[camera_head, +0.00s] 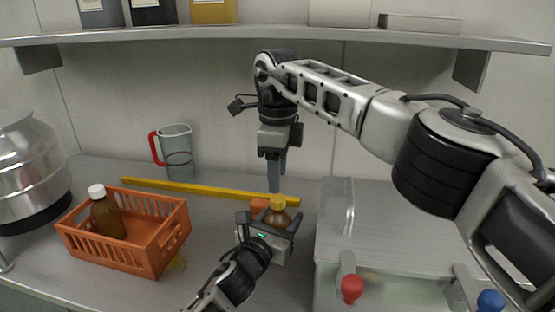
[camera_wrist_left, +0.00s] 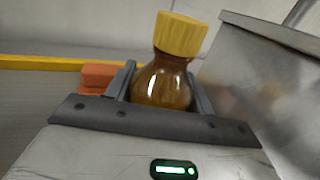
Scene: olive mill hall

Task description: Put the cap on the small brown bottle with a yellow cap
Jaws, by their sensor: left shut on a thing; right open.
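The small brown bottle (camera_head: 272,218) stands on the counter, with the yellow cap (camera_head: 278,202) on top of its neck. In the left wrist view the bottle (camera_wrist_left: 163,85) shows between the fingers, and the cap (camera_wrist_left: 180,36) sits over the neck; I cannot tell whether it is tight. My left gripper (camera_head: 267,222) is shut around the bottle's body, below the cap. My right gripper (camera_head: 274,188) points down just above the cap, open and empty, apparently not touching it. The bottle's lower part is hidden by my left gripper.
An orange-red block (camera_wrist_left: 97,77) lies beside the bottle. A yellow bar (camera_head: 200,190) lies behind. An orange crate (camera_head: 150,255) holding a white-capped brown bottle (camera_head: 107,217) stands left; a jug (camera_head: 177,150) stands at the back. A metal sink unit (camera_head: 385,225) with red and blue knobs is close right.

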